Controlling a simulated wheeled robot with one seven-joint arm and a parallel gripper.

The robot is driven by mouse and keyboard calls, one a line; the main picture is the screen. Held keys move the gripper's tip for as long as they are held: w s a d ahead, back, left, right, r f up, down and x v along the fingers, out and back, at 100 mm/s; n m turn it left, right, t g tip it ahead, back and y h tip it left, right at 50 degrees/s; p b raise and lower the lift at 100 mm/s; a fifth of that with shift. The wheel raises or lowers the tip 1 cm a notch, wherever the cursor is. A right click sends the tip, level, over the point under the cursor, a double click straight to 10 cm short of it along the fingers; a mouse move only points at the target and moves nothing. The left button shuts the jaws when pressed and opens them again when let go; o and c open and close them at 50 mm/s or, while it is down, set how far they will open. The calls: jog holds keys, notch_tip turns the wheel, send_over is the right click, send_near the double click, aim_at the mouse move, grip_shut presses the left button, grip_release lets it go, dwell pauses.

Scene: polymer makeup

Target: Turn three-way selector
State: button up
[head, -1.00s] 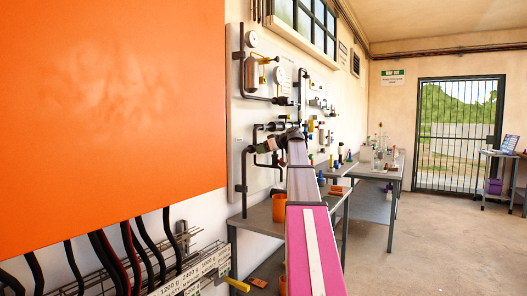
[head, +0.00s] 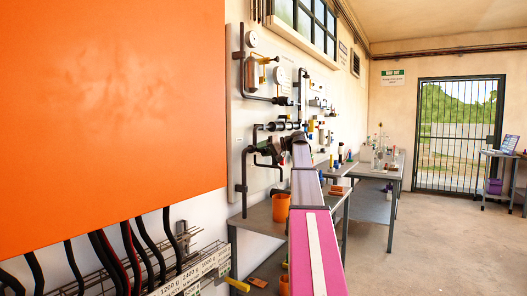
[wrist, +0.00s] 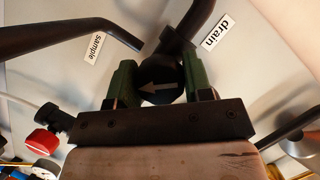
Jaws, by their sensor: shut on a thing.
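The selector knob (wrist: 160,82) is black and carries a grey arrow. In the wrist view the arrow points left, roughly along the line between the fingers. My gripper (wrist: 158,74) is shut on the knob, with one green finger on each side. The label "sample" (wrist: 96,47) is on the panel at upper left, and the label "drain" (wrist: 215,32) is at upper right. In the head view my gripper (head: 267,149) is at the wall panel's pipework, and the knob is too small to make out there.
Dark pipes run close to my gripper on the white panel (head: 240,125). A red knob (wrist: 43,141) shows at left in the wrist view. Below stand a grey bench (head: 250,226) and an orange cup (head: 281,208). The floor (head: 425,240) at right is clear.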

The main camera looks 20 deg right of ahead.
jog(key=m+y, duration=0.1)
jog(key=m, duration=0.1)
jog(key=shift+m, duration=0.4)
jog(key=shift+m+y, duration=0.9)
jog(key=shift+m, duration=0.6)
jog(key=o, duration=0.9)
jog(key=v, duration=1.1)
jog(key=shift+f, duration=0.2)
